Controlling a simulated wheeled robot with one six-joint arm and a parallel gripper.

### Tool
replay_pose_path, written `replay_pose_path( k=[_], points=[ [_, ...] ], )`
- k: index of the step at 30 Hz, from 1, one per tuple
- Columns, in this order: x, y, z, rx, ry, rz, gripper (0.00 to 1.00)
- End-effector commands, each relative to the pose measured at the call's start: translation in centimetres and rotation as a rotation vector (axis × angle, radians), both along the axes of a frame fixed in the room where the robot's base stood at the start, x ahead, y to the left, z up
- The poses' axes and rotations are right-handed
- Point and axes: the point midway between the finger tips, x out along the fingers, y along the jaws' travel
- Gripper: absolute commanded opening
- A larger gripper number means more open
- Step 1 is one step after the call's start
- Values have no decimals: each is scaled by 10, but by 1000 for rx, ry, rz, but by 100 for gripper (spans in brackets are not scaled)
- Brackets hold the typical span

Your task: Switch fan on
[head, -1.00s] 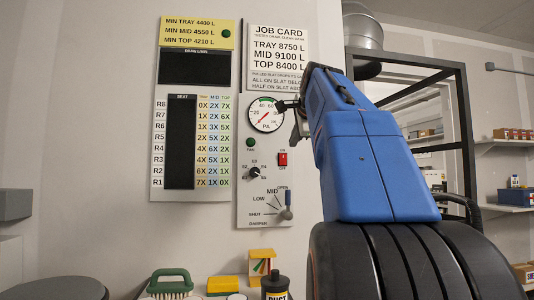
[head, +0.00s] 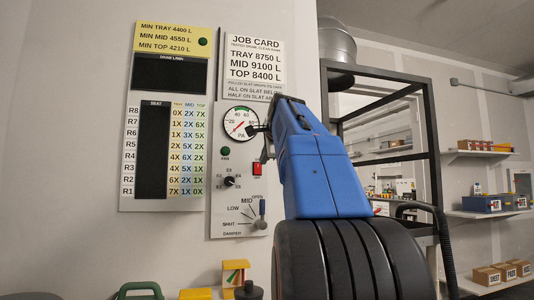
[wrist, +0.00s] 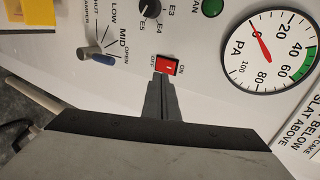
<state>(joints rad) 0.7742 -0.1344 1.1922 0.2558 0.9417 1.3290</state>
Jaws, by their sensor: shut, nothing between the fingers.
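The red fan rocker switch (head: 257,168) sits on the grey wall panel (head: 222,218), with ON above it and OFF below. In the wrist view the switch (wrist: 168,66) is just beyond my fingertips. My gripper (head: 254,130) is shut and empty, in front of the gauge's lower right edge in the head view. In the wrist view the shut fingers (wrist: 159,78) point at the OFF end of the switch and overlap its edge; I cannot tell whether they touch. The FAN lamp (head: 225,151) is dark green.
The pressure gauge (head: 239,122) is above the switch. A selector knob (head: 229,181) is to its left and the damper lever (head: 263,211) below, near OPEN. A green-handled brush (head: 140,289), a yellow block (head: 195,294) and a dark bottle top (head: 249,290) are underneath.

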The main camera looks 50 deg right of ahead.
Motion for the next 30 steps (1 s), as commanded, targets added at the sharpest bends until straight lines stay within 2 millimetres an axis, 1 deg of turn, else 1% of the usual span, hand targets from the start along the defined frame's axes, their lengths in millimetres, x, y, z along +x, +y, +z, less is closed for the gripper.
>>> replay_pose_path(
  k=[1, 5, 9, 12, 18, 30],
  points=[
    [8, -5, -5, 1, 1, 1, 0],
    [25, -16, -13, 0, 1, 1, 0],
    [40, -24, -8, 1, 1, 1, 0],
    [47, -29, -6, 0, 0, 1, 0],
    [55, -34, -5, 0, 0, 0, 0],
    [56, -34, -4, 0, 0, 0, 0]
  ],
)
